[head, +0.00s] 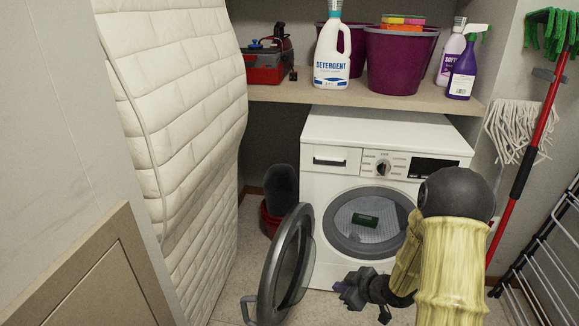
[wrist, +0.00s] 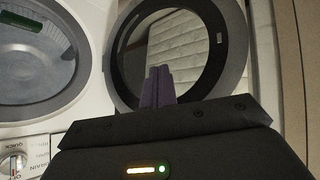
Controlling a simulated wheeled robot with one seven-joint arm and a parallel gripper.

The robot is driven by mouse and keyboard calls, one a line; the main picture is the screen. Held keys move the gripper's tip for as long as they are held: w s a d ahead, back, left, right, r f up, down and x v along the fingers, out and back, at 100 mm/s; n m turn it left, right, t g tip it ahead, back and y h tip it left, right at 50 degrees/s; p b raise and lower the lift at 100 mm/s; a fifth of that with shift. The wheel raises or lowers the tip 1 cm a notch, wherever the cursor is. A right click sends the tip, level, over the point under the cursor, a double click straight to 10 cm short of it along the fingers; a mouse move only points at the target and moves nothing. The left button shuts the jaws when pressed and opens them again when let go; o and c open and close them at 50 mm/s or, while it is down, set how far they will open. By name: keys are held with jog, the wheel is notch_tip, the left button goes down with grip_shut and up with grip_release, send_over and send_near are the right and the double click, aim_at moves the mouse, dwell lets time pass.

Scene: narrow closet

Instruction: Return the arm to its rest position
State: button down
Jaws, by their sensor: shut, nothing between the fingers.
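My gripper (head: 339,288) is low in front of the washing machine, at the lower middle of the head view. Its purple fingers are together and empty; they also show in the wrist view (wrist: 159,84). My arm reaches down from the right with a bent elbow, in front of the machine's right side. The white washing machine (head: 322,132) stands under the shelf. Its round door (head: 272,265) is swung open to the left; the fingers are right of it in the head view. A green object (head: 365,220) lies inside the drum.
A shelf (head: 300,92) above holds a detergent bottle (head: 331,60), purple buckets (head: 400,62), a spray bottle (head: 462,75) and a red toolbox (head: 265,68). A mattress (head: 185,130) leans at left. A mop (head: 517,125) and drying rack (head: 545,255) stand at right.

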jog(key=s+d+r+m+g+h, duration=0.1)
jog(key=s+d+r+m+h, duration=0.4)
jog(key=r, duration=0.4)
jog(key=s+a+r+m+g+h+p, duration=0.1)
jog(key=s+a+r+m+g, duration=0.15)
jog(key=s, duration=0.45)
jog(key=s+a+r+m+g, duration=0.1)
jog(key=s+a+r+m, duration=0.15)
jog(key=s, duration=0.45)
jog(key=w+p+v, duration=0.2)
jog(key=p+v, duration=0.9)
jog(key=w+r+p+v, duration=0.1)
jog(key=w+p+v, duration=0.2)
jog(key=p+v, duration=0.7)
jog(key=w+p+v, duration=0.2)
jog(key=p+v, duration=0.9)
jog(key=p, duration=0.1)
jog(key=shift+w+r+m, duration=0.4)
jog(key=shift+w+r, duration=0.1)
jog(key=shift+r, duration=0.2)
jog(key=shift+d, duration=0.1)
